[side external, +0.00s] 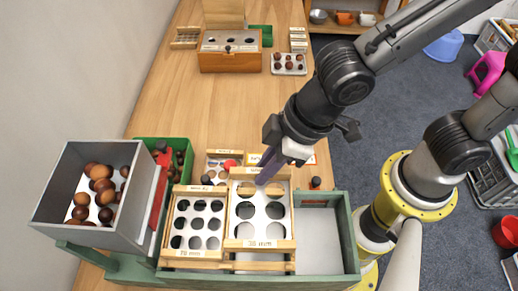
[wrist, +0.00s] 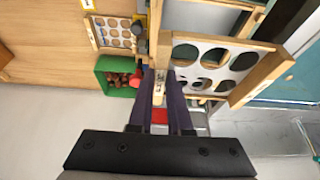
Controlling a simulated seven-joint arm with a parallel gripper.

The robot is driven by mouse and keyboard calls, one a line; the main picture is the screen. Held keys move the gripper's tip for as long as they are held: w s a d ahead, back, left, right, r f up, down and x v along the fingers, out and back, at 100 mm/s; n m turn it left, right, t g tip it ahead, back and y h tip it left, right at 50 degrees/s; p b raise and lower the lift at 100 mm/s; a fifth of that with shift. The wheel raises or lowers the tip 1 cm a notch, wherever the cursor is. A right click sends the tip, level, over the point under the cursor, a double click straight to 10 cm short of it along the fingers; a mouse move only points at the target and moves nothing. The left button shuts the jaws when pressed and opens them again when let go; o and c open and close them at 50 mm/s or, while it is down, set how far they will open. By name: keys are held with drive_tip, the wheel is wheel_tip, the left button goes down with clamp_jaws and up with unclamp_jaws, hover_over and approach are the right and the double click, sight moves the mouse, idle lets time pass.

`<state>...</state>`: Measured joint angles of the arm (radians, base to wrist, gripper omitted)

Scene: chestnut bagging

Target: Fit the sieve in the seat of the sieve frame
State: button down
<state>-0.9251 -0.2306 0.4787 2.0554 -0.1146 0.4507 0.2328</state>
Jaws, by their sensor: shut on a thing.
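The sieve (side external: 261,213), a wooden frame around a pale plate with several large round holes, is over the middle of the green sieve frame (side external: 341,217). Its front label appears to read 38 mm. My gripper (side external: 266,172) is shut on its far wooden rail. In the wrist view the fingers (wrist: 166,105) grip a wooden piece at the sieve's edge, and the holed plate (wrist: 208,52) extends to the right, looking tilted. I cannot tell whether the sieve touches the frame. A second sieve (side external: 196,223) with smaller holes lies alongside to the left. The seat is largely hidden.
A grey hopper (side external: 74,223) holding brown chestnuts stands at the left of the frame. A green crate (side external: 185,146) with chestnuts and a small wooden rack lie behind. Further back are a wooden box (side external: 229,60) and a white tray (side external: 288,71). The mid-table is clear.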

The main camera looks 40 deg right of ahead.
drive_tip(key=shift+f, duration=2.95)
drive_tip(key=shift+f, duration=0.6)
drive_tip(key=c, duration=0.5)
unclamp_jaws()
drive_tip(key=shift+r, duration=3)
drive_tip(key=shift+w+d, duration=0.1)
